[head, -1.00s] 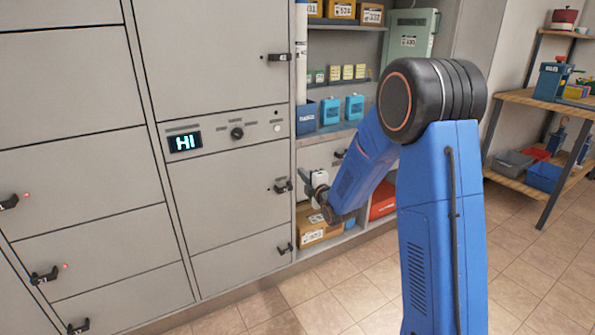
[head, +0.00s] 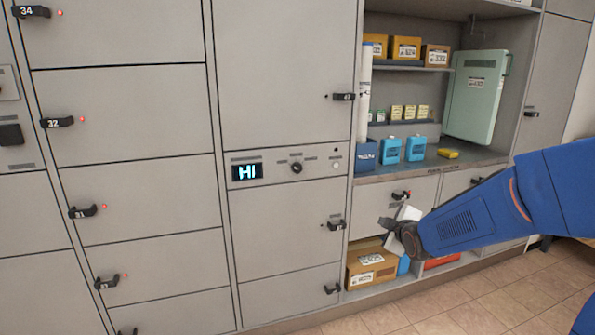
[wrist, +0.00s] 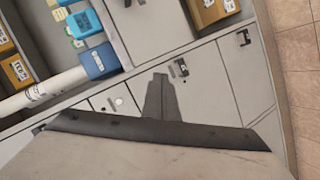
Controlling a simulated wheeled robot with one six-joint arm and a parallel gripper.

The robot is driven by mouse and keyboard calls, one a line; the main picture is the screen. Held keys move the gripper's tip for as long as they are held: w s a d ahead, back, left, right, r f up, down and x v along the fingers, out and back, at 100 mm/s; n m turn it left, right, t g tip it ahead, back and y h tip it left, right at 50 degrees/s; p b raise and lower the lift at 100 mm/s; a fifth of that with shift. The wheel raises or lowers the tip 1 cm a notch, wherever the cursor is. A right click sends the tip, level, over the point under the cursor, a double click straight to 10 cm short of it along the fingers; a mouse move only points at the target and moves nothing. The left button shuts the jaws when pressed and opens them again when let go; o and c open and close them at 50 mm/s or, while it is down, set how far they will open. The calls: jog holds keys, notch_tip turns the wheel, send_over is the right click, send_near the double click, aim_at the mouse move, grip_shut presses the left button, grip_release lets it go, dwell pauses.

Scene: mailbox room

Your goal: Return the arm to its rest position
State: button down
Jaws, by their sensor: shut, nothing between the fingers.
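My blue arm comes in from the right edge of the head view. My gripper (head: 397,229) is at its end, in front of the low drawers beneath the shelf. The fingers are shut with nothing between them. A pale grey part of my wrist shows beside it. In the wrist view the dark gripper (wrist: 158,95) points toward the grey cabinet fronts, and a pale surface fills the bottom. The fingertips look apart from the cabinet, though the exact gap is hard to tell.
Grey lockers (head: 130,180) with black handles fill the left. A panel display (head: 247,172) reads "HI". The shelf (head: 400,168) holds blue boxes (head: 391,150) and a green case (head: 477,95). A cardboard box (head: 372,265) sits low, near my gripper. Tiled floor (head: 480,310) is open at lower right.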

jog(key=s+m+g, duration=0.4)
jog(key=s+m, duration=0.2)
jog(key=s, duration=1.4)
jog(key=s+d+f+m+g+h, duration=0.1)
jog(key=s+m+g, duration=0.3)
jog(key=s, duration=1.7)
jog(key=m, duration=0.3)
jog(key=shift+d+g, duration=0.25)
jog(key=shift+g, duration=0.15)
